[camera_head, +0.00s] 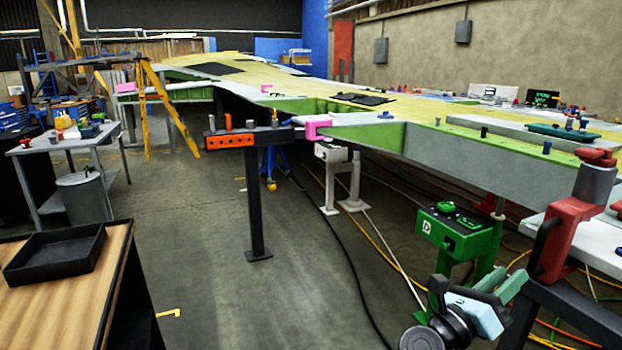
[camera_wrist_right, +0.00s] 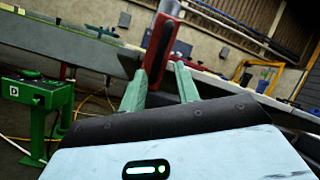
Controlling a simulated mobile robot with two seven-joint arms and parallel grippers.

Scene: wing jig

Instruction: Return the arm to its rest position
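My right gripper (camera_head: 508,277) is low at the right of the head view, in front of the wing jig and beside a green box on a stand. Its two green fingers stand apart with nothing held between them; in the wrist view the open fingers (camera_wrist_right: 160,78) frame a red and grey clamp-like fixture (camera_wrist_right: 160,50) behind them. That fixture also shows in the head view (camera_head: 572,222), to the right of the gripper and apart from it. My left gripper is not in view.
The long wing (camera_head: 440,148) on its jig runs along the right. The green box (camera_head: 450,229) stands close left of the gripper. A black tray (camera_head: 57,255) sits on a wooden table (camera_head: 70,313) at lower left. Cables cross the floor; the middle floor is mostly clear.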

